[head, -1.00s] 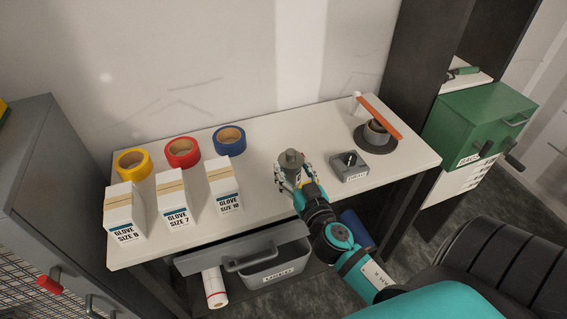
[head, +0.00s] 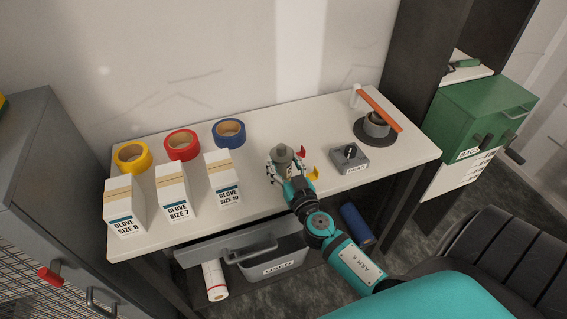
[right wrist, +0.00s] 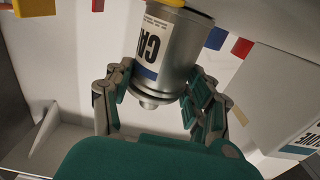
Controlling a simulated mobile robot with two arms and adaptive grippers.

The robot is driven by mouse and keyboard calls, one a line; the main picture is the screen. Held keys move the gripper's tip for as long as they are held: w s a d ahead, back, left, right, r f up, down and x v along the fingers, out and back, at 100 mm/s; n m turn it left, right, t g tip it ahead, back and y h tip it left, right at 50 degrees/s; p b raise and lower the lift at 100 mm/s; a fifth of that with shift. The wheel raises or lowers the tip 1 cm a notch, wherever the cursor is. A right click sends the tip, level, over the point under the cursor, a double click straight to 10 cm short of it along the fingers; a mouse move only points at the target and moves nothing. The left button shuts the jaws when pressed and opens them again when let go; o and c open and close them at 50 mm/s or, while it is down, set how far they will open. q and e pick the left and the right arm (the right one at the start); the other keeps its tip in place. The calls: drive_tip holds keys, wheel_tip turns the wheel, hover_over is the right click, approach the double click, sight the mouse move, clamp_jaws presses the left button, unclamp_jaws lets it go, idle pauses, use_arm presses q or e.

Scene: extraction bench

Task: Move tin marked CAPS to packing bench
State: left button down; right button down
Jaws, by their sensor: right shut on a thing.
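The grey cylindrical tin (head: 283,156) is at the middle of the white bench, in my right gripper (head: 285,168). In the right wrist view the tin (right wrist: 178,62) carries a white and blue label partly reading "CAP"; its knobbed lid faces the camera. The fingers of my right gripper (right wrist: 160,98) stand on both sides of the tin and are shut on it. I cannot tell whether the tin's base touches the bench. My left gripper is not in view.
Glove boxes (head: 222,178) and tape rolls (head: 182,145) stand left on the white bench (head: 265,118). A grey switch box (head: 349,160) and a round stand with an orange bar (head: 378,125) are right. Small red (head: 301,152) and yellow (head: 313,173) pieces lie close to the gripper.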

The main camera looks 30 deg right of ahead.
drive_tip(key=shift+c, duration=2.3)
unclamp_jaws()
drive_tip(key=shift+r+p, duration=0.15)
drive_tip(key=shift+p, duration=0.15)
drive_tip(key=b+v, duration=0.5)
drive_tip(key=v, duration=0.7)
